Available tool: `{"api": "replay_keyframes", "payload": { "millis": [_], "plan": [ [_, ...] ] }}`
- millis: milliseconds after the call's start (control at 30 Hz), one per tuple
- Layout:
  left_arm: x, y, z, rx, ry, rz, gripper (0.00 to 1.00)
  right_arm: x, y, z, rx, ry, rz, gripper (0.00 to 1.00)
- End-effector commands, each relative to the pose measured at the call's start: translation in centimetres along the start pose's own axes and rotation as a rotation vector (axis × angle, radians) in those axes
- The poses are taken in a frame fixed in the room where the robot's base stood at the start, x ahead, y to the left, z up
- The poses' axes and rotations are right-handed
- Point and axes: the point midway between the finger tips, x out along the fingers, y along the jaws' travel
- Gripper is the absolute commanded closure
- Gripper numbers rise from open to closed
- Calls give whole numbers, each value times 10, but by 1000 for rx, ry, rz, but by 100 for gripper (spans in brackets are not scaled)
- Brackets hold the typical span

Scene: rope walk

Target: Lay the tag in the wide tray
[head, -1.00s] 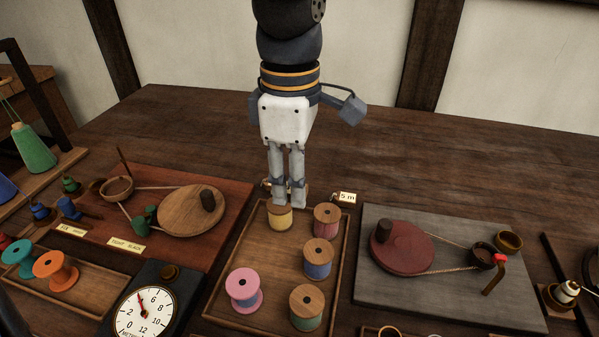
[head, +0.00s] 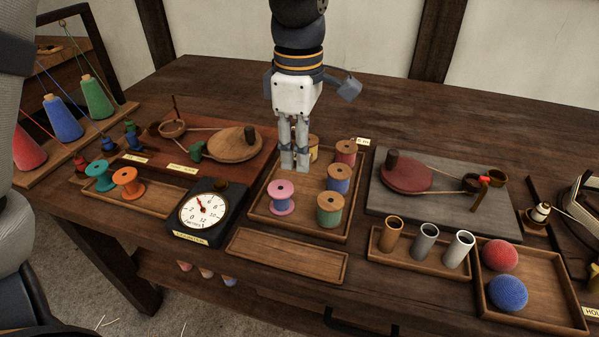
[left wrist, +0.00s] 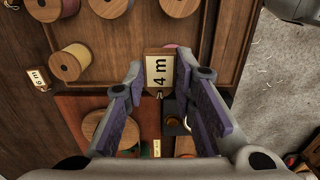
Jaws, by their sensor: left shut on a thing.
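My left gripper (head: 295,168) hangs fingers down over the back-left part of the spool tray (head: 306,235). In the left wrist view, its purple-padded fingers (left wrist: 160,95) are shut on a pale wooden tag (left wrist: 159,72) marked "4 m". In the head view the fingers largely hide the tag. It is held above the tray, near the pink spool (head: 282,196). A long, shallow, empty wooden tray (head: 290,264) lies in front of the spool tray. I cannot tell for sure which tray is called wide. My right gripper is out of view.
Several wooden spools, including a green one (head: 330,209), stand in the spool tray. A dial meter (head: 203,210) stands left of it. To the right are a tube tray (head: 419,260) and a tray with red and blue balls (head: 540,315).

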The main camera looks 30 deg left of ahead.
Motion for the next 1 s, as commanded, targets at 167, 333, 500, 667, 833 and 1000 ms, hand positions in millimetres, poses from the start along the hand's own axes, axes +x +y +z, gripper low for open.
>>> {"api": "replay_keyframes", "payload": {
  "millis": [167, 333, 500, 667, 833, 1000],
  "plan": [
    [42, 37, -16, -2, 1, -14, 88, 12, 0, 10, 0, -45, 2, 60],
    [61, 54, -23, -2, 0, -7, 88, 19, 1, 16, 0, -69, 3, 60],
    [80, 63, -28, -2, 1, -7, 88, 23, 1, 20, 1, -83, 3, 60],
    [100, 63, -27, -1, -1, -1, 88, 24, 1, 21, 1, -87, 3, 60],
    [98, 63, -27, -1, -1, 2, 88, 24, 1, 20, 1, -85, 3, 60],
    [102, 63, -27, 0, -1, 2, 69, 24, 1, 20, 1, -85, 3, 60]
  ]
}}
